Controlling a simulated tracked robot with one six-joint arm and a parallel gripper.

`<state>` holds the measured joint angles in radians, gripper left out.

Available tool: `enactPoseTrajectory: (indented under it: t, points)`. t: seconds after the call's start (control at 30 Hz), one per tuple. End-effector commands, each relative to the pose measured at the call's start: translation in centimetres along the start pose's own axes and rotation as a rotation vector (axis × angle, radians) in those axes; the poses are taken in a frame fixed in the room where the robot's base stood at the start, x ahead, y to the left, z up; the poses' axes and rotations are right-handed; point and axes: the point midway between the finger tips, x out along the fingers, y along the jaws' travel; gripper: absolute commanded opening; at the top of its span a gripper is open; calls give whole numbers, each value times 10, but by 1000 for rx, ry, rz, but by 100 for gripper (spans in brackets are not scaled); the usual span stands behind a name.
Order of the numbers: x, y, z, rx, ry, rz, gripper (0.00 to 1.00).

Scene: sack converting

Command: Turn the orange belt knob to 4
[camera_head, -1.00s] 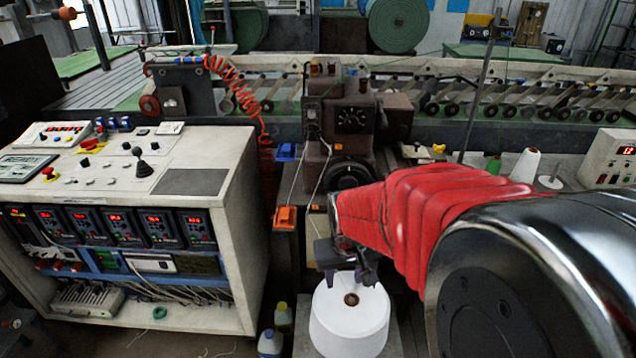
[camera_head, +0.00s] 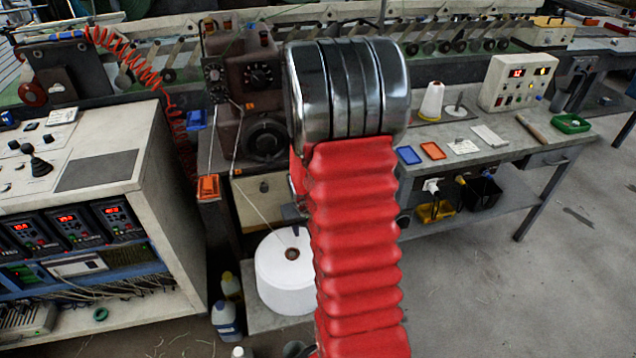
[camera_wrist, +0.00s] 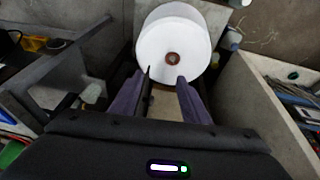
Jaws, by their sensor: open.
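I cannot surely make out the orange belt knob or its numbers in either view. A white control box (camera_head: 517,84) with red displays and small coloured controls stands on the right bench; its markings are too small to read. A brown machine head (camera_head: 250,80) with black dials stands left of my arm. My gripper (camera_wrist: 165,76) is open and empty in the wrist view, its two dark fingers pointing towards a large white thread cone (camera_wrist: 180,40). In the head view my red-sleeved arm hides most of the gripper. The cone (camera_head: 284,285) stands on a low support left of the arm.
A white console (camera_head: 135,180) stands at left. The floor at lower right is clear.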

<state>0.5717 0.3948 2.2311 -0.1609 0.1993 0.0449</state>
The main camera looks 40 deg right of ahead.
Motion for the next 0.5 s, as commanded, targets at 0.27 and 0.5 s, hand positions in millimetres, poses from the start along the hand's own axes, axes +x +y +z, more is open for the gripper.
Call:
enactPoseTrajectory:
  t: [0.27, 0.5]
  points:
    - [56, 27, -8, 37, 55, 5, 42]
    - [101, 48, -16, 64, 129, 6, 42]
